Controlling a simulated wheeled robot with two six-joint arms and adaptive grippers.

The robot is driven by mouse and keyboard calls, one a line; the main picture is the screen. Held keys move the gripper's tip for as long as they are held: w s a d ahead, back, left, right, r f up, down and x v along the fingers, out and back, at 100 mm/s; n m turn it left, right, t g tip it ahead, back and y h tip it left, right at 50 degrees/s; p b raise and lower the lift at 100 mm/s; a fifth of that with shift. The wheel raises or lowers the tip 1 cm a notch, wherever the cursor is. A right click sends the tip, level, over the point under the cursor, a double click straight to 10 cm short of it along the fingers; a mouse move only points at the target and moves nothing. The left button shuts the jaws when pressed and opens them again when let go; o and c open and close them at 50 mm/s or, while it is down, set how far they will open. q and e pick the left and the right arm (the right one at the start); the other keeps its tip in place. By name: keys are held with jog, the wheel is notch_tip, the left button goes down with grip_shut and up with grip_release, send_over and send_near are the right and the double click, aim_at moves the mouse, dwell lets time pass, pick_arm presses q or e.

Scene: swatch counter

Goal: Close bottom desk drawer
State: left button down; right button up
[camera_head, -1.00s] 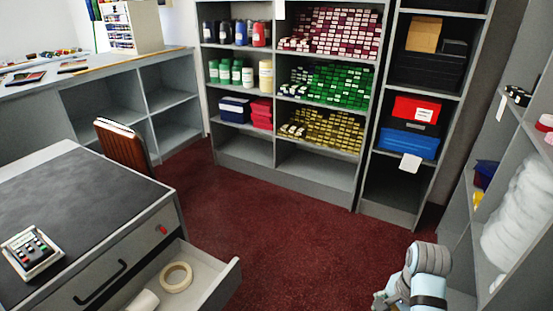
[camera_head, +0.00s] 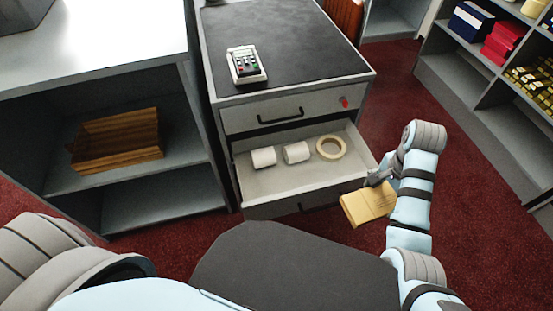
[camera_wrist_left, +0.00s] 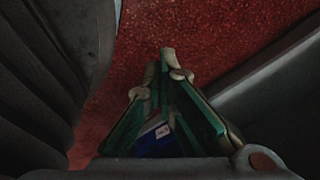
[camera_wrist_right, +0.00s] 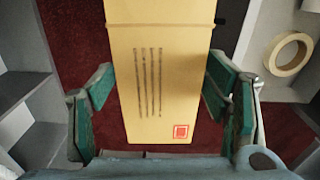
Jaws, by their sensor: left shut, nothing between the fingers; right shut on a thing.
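The desk drawer unit (camera_head: 292,106) stands in the middle of the head view. Its top drawer (camera_head: 282,114) is shut. The drawer below (camera_head: 290,178) is pulled open, with two white rolls (camera_head: 280,154) and a tape ring (camera_head: 331,147) inside. I cannot tell whether another drawer lies beneath it. My left gripper (camera_wrist_left: 168,68) is shut and empty, over red carpet.
A calculator (camera_head: 246,65) lies on the desk top. A grey shelf unit (camera_head: 110,190) with a wooden tray (camera_head: 118,142) stands close on the left. Shelves (camera_head: 500,90) stand at the right. Red carpet (camera_head: 480,225) is clear between the desk and those shelves.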

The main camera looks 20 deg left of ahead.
notch_tip(320, 180, down, 2)
jog(key=shift+f+b, duration=0.15)
jog(key=shift+b, duration=0.6)
jog(key=shift+f+b, duration=0.9)
jog(key=shift+b, duration=0.05)
pick_arm(q)
jog(key=w+r+m+t+h+b, duration=0.1)
jog(key=w+r+m+t, duration=0.45)
jog(key=w, duration=0.25)
jog(key=w+r+m+t+h+b, duration=0.1)
jog(key=w+r+m+t+h, duration=0.1)
jog(key=w+r+m+t, duration=0.35)
pick_arm(e)
notch_tip(320, 180, down, 2)
jog(key=shift+f, duration=0.1)
pick_arm(q)
jog(key=w+d+r+m+h+b, duration=0.3)
jog(key=d+r+m+h, duration=0.7)
jog(key=r+m, duration=0.3)
jog(key=w+d+b, duration=0.1)
jog(key=w+d, duration=0.2)
jog(key=w, duration=0.7)
jog(key=shift+w+d+b, duration=0.15)
jog(key=shift+d+b, duration=0.05)
jog(key=shift+b, duration=0.2)
pick_arm(e)
jog(key=shift+a+f, duration=0.1)
jog(key=shift+f, duration=2.25)
pick_arm(q)
jog(key=shift+w+a, duration=0.1)
